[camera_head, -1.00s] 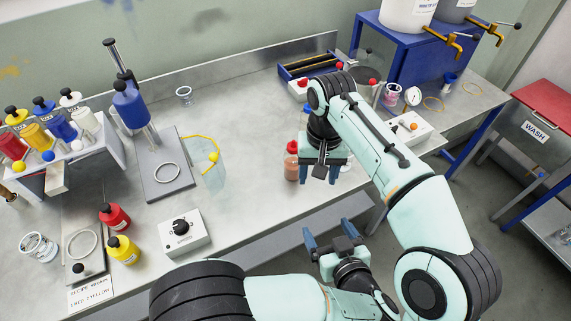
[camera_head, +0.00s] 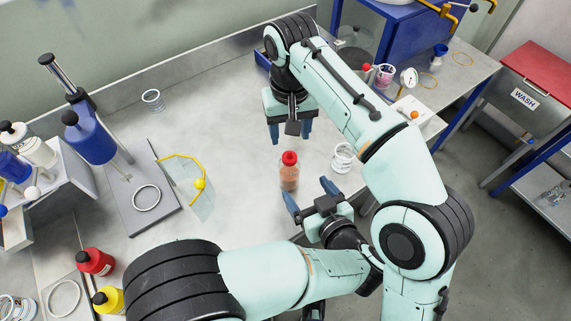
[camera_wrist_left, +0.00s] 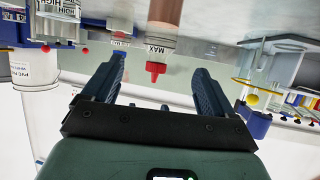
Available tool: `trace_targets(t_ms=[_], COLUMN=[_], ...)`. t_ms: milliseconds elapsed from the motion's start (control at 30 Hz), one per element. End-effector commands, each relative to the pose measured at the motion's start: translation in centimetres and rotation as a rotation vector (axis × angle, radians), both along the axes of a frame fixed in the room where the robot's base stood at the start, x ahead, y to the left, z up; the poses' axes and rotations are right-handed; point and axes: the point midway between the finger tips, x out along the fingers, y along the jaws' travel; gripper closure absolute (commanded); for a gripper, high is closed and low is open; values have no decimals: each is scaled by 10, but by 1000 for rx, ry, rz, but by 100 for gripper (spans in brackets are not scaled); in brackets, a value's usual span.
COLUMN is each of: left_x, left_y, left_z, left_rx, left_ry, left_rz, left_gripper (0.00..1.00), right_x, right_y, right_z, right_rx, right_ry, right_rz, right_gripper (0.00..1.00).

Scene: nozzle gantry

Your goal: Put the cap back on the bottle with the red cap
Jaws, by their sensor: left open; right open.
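The bottle with the red cap (camera_head: 289,178) stands upright on the bench, with reddish-brown content. A red top (camera_head: 290,158) sits on it; I cannot tell how firmly. In the left wrist view the bottle (camera_wrist_left: 168,14) appears upside down, its pointed red top (camera_wrist_left: 155,70) between the finger lines. My left gripper (camera_head: 308,194) is open and empty, just in front of the bottle and apart from it in the head view. My right gripper (camera_head: 290,132) is open and empty, pointing down, and appears just above and behind the red top.
A clear ringed cup (camera_head: 343,158) stands right of the bottle. A yellow loop with a ball (camera_head: 199,184) lies to the left, beside a grey stand plate (camera_head: 128,212). Red (camera_head: 95,262) and yellow (camera_head: 108,301) bottles stand at lower left.

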Motion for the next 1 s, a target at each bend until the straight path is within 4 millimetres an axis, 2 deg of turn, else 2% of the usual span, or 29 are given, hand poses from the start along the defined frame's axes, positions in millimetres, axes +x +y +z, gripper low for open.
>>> trace_targets(t_ms=[367, 467, 1000], left_x=[5, 15, 96], left_y=[3, 7, 45], left_z=[-2, -7, -44], left_rx=[1, 1, 0], left_ry=[0, 1, 0], left_rz=[3, 4, 3], left_gripper=[14, 14, 14], right_x=[0, 0, 0], right_y=[0, 0, 0], right_z=[0, 0, 0], right_rx=[0, 0, 0], right_ry=[0, 0, 0], right_rz=[0, 0, 0], right_gripper=[43, 43, 43])
